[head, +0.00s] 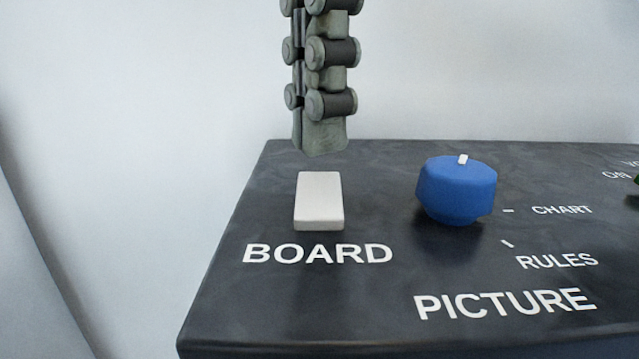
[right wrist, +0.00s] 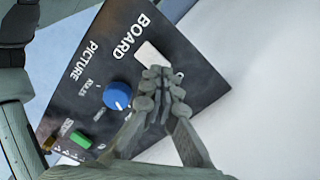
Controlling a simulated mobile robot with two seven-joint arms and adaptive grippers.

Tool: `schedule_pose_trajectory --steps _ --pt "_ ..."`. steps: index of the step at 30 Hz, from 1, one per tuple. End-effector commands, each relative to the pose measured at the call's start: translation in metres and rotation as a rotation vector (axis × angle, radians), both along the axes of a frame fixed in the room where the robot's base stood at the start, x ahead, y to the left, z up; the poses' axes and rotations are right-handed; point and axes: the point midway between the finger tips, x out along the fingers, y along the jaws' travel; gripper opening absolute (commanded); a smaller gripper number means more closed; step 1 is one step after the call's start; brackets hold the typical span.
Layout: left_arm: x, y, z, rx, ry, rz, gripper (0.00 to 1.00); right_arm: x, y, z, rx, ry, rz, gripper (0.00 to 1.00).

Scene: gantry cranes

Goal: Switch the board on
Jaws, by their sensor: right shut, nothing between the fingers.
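The board switch is a white rocker (head: 319,201) on a dark control panel (head: 300,300), just above the printed word BOARD. My right gripper (head: 320,145) points straight down with its fingers shut and empty. In the head view its tips hang just above and behind the far end of the rocker, with a small gap showing. In the right wrist view the rocker (right wrist: 152,55) is partly hidden behind the right gripper's fingers (right wrist: 163,72). Whether the tips touch it cannot be told there. My left gripper is not in view.
A blue knob (head: 456,190) marked PICTURE stands to the right of the rocker, with CHART and RULES labels. A green control (head: 636,180) shows at the right edge; it also shows in the right wrist view (right wrist: 81,139). A plain pale wall lies behind.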

Motion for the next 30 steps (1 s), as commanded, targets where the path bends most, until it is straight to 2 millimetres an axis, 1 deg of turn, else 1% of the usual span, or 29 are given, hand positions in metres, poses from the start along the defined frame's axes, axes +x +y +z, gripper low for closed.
schedule_pose_trajectory --steps 11,30 --pt "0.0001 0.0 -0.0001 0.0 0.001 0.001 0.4 0.0 0.0 -0.0004 0.0 0.0 0.0 0.0" --pt "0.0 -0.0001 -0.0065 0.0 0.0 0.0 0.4 0.0 0.0 -0.0099 0.0 0.0 0.0 0.0"
